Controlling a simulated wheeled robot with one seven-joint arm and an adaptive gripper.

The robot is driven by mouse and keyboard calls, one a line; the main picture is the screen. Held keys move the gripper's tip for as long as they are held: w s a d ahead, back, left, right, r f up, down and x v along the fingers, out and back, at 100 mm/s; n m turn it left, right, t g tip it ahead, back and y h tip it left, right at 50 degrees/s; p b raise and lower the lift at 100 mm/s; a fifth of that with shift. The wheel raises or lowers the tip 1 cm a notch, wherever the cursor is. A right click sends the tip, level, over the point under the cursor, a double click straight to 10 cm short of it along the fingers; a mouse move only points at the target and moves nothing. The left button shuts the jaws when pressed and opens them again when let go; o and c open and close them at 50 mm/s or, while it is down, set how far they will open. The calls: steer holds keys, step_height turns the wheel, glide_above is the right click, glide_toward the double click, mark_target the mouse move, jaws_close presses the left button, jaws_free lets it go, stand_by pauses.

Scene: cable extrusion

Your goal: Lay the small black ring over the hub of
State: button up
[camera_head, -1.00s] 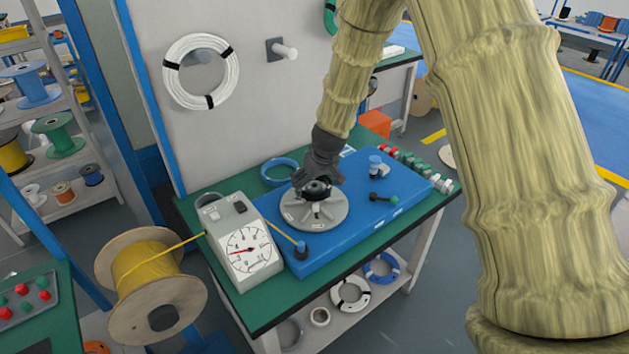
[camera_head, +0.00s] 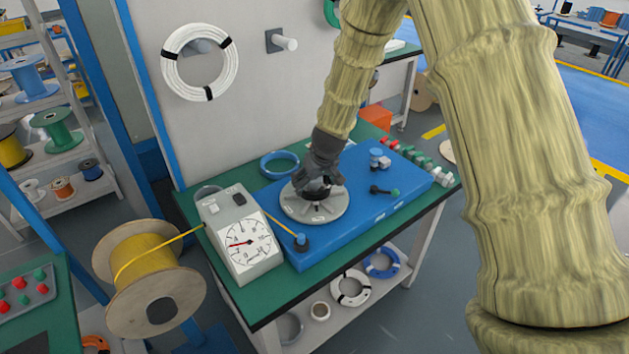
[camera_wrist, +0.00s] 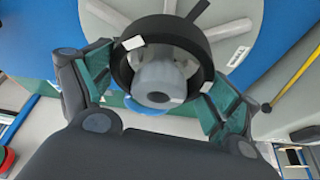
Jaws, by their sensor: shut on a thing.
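My gripper (camera_head: 316,186) is over the round grey disc (camera_head: 330,209) on the blue base. In the wrist view its teal-padded fingers (camera_wrist: 160,86) are shut on the small black ring (camera_wrist: 200,45), one at each side. The ring has small white marks. The grey hub (camera_wrist: 158,76) shows through the ring's opening, and light spokes of the disc spread beyond the rim. I cannot tell whether the ring rests on the disc or is still above it. In the head view my gripper mostly hides the ring and hub.
A dial gauge box (camera_head: 238,236) stands left of the disc, with a yellow cable (camera_head: 281,226) beside it. A blue ring (camera_head: 279,164) lies behind the disc.

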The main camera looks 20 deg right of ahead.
steer(key=shift+f, duration=0.65)
stand_by(0.8)
steer(key=o, duration=0.8)
steer(key=shift+c, duration=0.2)
steer(key=shift+r, duration=0.15)
steer(key=shift+r+p, duration=2.85)
steer(key=shift+r, duration=1.05)
